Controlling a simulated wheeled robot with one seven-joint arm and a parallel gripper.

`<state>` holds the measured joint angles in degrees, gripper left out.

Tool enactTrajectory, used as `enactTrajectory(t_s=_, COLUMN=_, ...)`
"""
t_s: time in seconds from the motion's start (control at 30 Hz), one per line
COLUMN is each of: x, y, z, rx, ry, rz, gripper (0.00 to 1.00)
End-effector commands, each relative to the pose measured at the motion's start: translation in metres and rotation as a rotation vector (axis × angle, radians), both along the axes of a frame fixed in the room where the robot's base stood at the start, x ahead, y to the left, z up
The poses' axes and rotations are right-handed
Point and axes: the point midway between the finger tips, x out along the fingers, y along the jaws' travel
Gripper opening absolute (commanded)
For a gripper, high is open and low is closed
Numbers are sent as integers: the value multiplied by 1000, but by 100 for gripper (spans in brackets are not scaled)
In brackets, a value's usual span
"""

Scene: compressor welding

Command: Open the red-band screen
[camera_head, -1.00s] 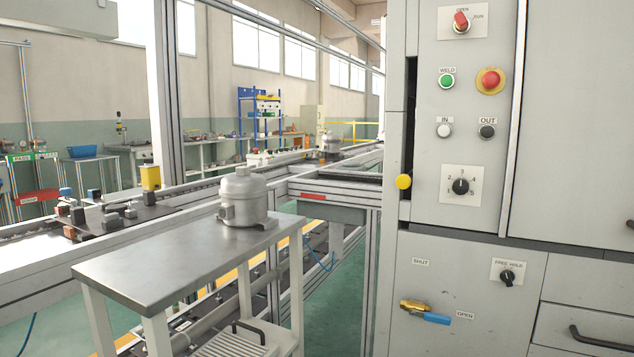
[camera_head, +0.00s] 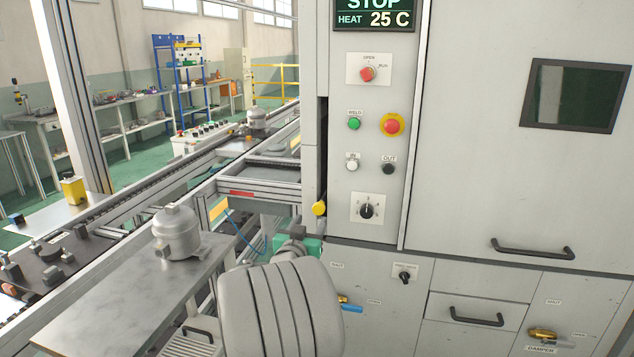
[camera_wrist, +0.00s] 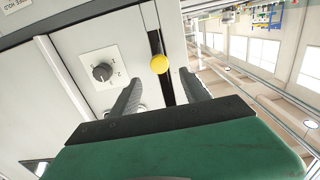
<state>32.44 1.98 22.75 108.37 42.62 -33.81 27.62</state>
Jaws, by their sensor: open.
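No screen with a red band shows clearly in either view. A red strip (camera_head: 241,193) lies on a rail beside the grey machine cabinet. A yellow knob (camera_head: 319,208) sits at the lower end of a dark vertical slot (camera_head: 323,150) on the cabinet's left edge. In the wrist view the knob (camera_wrist: 159,64) appears just beyond and between the fingertips of my gripper (camera_wrist: 162,80). My gripper is open, with nothing between its fingers; I cannot tell the exact gap to the knob. In the head view my arm hides most of the gripper.
The cabinet has a rotary selector (camera_head: 366,211), push buttons, a dark window (camera_head: 575,96) and a long handle (camera_head: 532,250). A blue-handled valve (camera_head: 350,307) sits low, partly behind my arm. A metal table (camera_head: 125,290) bearing a grey compressor (camera_head: 176,233) stands left.

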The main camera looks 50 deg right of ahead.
Motion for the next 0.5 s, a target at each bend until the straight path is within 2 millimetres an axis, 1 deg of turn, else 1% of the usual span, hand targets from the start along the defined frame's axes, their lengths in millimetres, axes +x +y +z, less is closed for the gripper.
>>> enactTrajectory(t_s=0.03, x=0, y=-5, z=4, rx=-10, ry=-2, rz=-4, gripper=54)
enactTrajectory(t_s=0.17, x=7, y=-23, z=2, rx=-12, ry=-3, rz=-5, gripper=54)
enactTrajectory(t_s=0.33, x=20, y=-54, z=2, rx=-11, ry=-4, rz=-4, gripper=54)
enactTrajectory(t_s=0.4, x=25, y=-63, z=2, rx=-11, ry=-3, rz=-3, gripper=54)
enactTrajectory(t_s=0.5, x=29, y=-71, z=2, rx=-11, ry=-4, rz=-2, gripper=54)
